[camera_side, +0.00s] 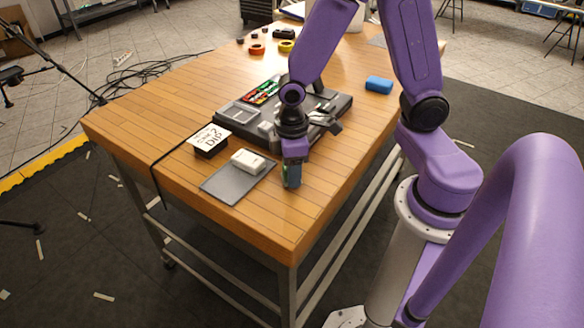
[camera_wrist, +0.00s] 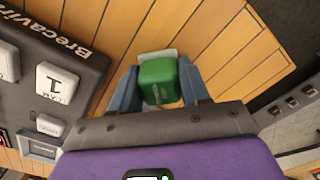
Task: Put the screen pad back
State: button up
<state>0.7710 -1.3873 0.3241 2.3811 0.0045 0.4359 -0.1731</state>
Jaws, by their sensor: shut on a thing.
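My gripper (camera_side: 291,176) points down near the front right part of the table, to the right of the dark grey mat. In the wrist view its two blue fingers (camera_wrist: 159,92) are shut on a green block with a pale layer at its far edge (camera_wrist: 160,78), which I take to be the screen pad. In the side view it is mostly hidden by the fingers. Bare wood shows around it in the wrist view; I cannot tell whether it touches the table. The dark console (camera_side: 230,131) stands behind my gripper, and its lettered edge shows in the wrist view (camera_wrist: 66,25).
A white box (camera_side: 248,160) lies on the grey mat (camera_side: 225,187). A black box with a lettered card (camera_side: 210,140) stands left of it. A blue block (camera_side: 379,84) lies back right. Tape rolls (camera_side: 257,49) lie at the back. The table's front corner is clear.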

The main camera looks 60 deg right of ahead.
jog(key=shift+f, duration=0.1)
jog(key=o, duration=1)
notch_tip(320, 180, up, 11)
jog(key=shift+r, duration=0.15)
jog(key=s+n, duration=0.1)
jog(key=s, duration=0.3)
jog(key=s+n, duration=0.1)
jog(key=s, duration=0.4)
jog(key=s+n, duration=0.1)
jog(key=s, duration=0.4)
jog(key=shift+d+r+n, duration=0.1)
jog(key=shift+r+n, duration=0.1)
jog(key=shift+n, duration=0.1)
